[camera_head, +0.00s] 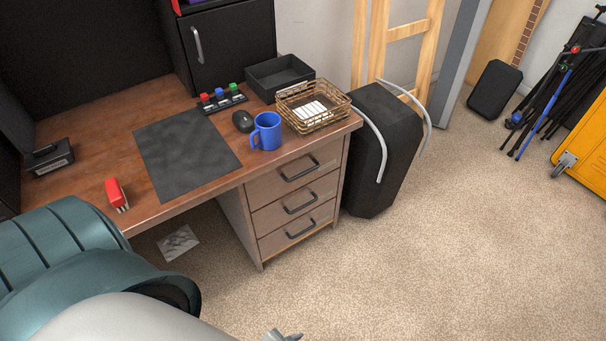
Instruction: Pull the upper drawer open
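The upper drawer (268,187) is the top one of three wooden drawers under the right end of the desk. Its front looks flush with the drawers below, so it appears closed. Its dark bar handle (300,169) is unobstructed. At the bottom edge, a small grey tip of what looks like my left gripper (284,336) shows, well below and in front of the drawers and not touching them. Most of it is cut off, so I cannot tell if it is open or shut. My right gripper is not in view.
The desk (105,108) holds a blue mug (267,131), mouse, wire basket (313,106) and red stapler. A black case (372,150) stands right of the drawers. A teal ribbed object (55,245) fills the lower left. The carpet (430,260) before the drawers is clear.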

